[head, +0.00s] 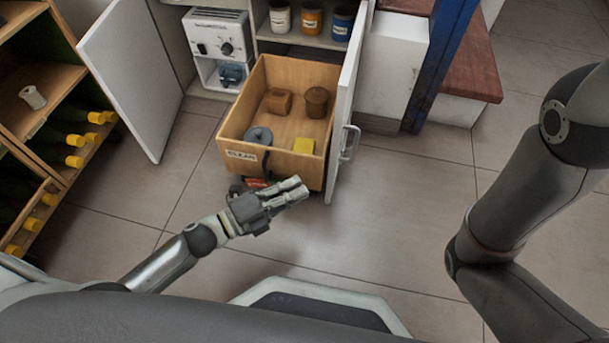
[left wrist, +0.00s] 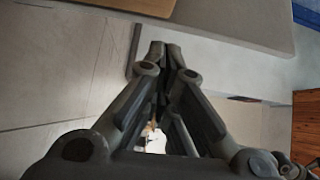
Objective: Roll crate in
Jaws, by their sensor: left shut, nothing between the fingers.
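The wooden crate (head: 229,153) stands partly out of the white cabinet, between its two open doors, in the head view. It holds a grey lidded item (head: 258,135), a yellow block (head: 303,146), a brown pot (head: 316,101) and a small brown block (head: 279,101). A label is on its front. My left gripper (head: 300,188) is shut and empty, in front of the crate's front and near the right door's lower edge. The left wrist view shows its closed fingers (left wrist: 172,55) in front of a pale panel. My right gripper is out of view; only my right arm shows.
The left door (head: 130,75) and right door (head: 345,110) stand open. The right door has a metal handle (head: 350,143). A wooden bottle rack (head: 40,130) stands at the left. Red-topped steps (head: 465,60) rise at the right.

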